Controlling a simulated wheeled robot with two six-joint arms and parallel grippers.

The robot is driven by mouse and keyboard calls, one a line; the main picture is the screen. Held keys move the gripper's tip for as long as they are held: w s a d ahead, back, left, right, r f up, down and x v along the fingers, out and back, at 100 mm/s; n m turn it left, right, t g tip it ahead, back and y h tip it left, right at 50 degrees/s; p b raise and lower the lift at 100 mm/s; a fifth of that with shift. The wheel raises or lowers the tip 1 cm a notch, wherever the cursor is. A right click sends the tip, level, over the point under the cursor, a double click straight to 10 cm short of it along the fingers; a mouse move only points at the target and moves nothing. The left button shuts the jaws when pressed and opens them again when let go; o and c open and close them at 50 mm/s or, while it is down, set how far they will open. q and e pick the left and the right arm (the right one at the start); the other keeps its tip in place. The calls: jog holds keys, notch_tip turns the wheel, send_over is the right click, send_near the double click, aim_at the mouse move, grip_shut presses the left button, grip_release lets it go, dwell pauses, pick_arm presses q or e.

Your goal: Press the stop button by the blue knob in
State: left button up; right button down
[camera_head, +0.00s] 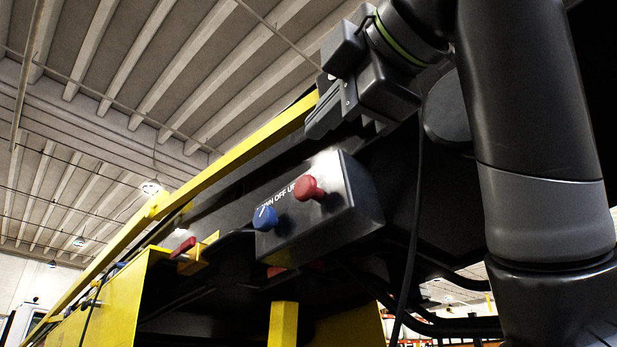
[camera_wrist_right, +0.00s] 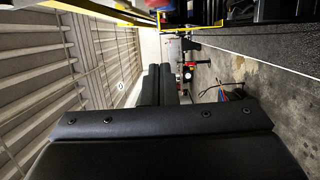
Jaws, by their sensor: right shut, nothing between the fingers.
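A dark control box (camera_head: 330,205) is mounted on the loader's side, with the lettering "ON OFF UP" partly readable on its face. A blue knob (camera_head: 265,218) with a white mark sits at its lower left. The red stop button (camera_head: 308,188), a mushroom shape, stands out from the box to the right of the blue knob. My right gripper (camera_head: 320,122) is above the box, apart from the button in the picture. Its fingers are together and empty; they also show in the right wrist view (camera_wrist_right: 160,84). My left gripper is not in view.
A yellow rail (camera_head: 235,155) runs diagonally just behind the right gripper. A second red part (camera_head: 183,247) sits on a yellow bracket left of the box. A dark cable (camera_head: 413,230) hangs right of the box. A small red thing (camera_wrist_right: 187,76) shows beyond the fingers, too small to identify.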

aim_at(309, 184)
jog(key=w+p, duration=0.2)
jog(key=w, duration=0.2)
jog(key=w+a+p, duration=0.1)
jog(key=w+p, duration=0.1)
jog(key=w, duration=0.2)
jog(key=w+a+p, duration=0.1)
jog(key=w+p, duration=0.1)
jog(key=w, duration=0.2)
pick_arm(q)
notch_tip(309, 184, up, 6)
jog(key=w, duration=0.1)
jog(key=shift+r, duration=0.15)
pick_arm(e)
jog(key=shift+w+d, duration=0.45)
jog(key=shift+w, duration=0.3)
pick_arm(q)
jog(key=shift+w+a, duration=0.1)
pick_arm(e)
jog(key=shift+s+a, duration=0.1)
